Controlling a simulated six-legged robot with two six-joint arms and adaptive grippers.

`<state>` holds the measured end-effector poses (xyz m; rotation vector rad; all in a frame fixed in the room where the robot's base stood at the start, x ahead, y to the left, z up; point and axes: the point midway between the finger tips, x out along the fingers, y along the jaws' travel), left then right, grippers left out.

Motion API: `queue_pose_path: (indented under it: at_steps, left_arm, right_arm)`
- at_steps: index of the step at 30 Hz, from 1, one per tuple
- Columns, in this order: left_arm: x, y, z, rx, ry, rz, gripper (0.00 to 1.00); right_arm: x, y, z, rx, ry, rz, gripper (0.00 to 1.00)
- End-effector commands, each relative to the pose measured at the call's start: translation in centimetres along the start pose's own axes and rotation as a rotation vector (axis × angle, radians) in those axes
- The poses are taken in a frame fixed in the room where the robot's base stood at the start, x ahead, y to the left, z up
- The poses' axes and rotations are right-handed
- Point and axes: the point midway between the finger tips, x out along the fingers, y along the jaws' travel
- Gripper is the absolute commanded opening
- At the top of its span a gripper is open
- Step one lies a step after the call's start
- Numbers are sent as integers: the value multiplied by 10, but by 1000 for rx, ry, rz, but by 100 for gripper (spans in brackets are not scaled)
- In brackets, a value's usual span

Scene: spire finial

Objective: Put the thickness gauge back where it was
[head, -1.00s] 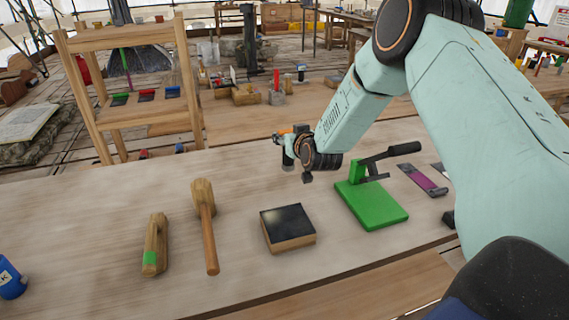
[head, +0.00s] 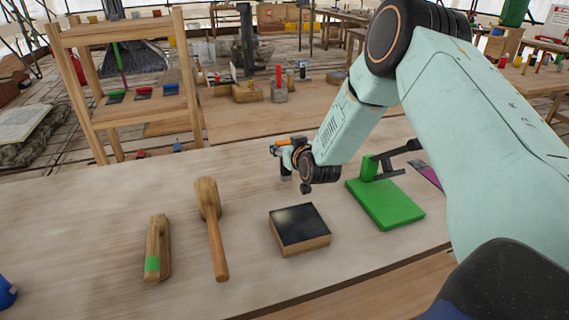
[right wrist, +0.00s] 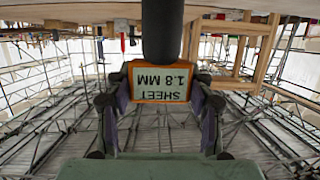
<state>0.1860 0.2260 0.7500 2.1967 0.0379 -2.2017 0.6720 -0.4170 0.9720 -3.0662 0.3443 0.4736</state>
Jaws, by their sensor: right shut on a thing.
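The thickness gauge shows in the right wrist view as an orange-framed plate (right wrist: 160,81) with upside-down lettering "SHEET 1.8 MM". A thick dark cylinder (right wrist: 163,30) reaches from it toward the bench side; it looks like its handle. My right gripper (right wrist: 158,92) is shut on the gauge, with a finger at each side of the plate. In the head view, my right gripper (head: 284,153) is over the far half of the bench, with a bit of orange (head: 289,141) at its tip. I cannot tell whether the gauge's lower end touches the bench. My left gripper is out of view.
On the bench (head: 110,205) are a wooden tool with a green patch (head: 157,250), a mallet (head: 212,225), a black-topped block (head: 300,228) and a green-based lever tool (head: 385,204). A wooden rack (head: 130,80) stands behind.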

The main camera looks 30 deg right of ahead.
Motion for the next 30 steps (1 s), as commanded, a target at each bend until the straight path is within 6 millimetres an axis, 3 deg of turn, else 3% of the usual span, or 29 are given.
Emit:
queue_pose_path:
  at_steps: [11,18,19,26,30]
  left_arm:
    - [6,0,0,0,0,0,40]
    - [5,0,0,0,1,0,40]
    - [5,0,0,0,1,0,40]
    - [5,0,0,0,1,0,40]
    - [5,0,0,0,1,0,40]
  right_arm:
    - [13,-2,36,-2,3,-1,11]
    - [15,-3,36,0,4,-1,11]
    - [15,-3,37,0,3,-1,55]
    - [14,-3,37,0,2,-1,75]
    - [14,-3,37,0,2,-1,76]
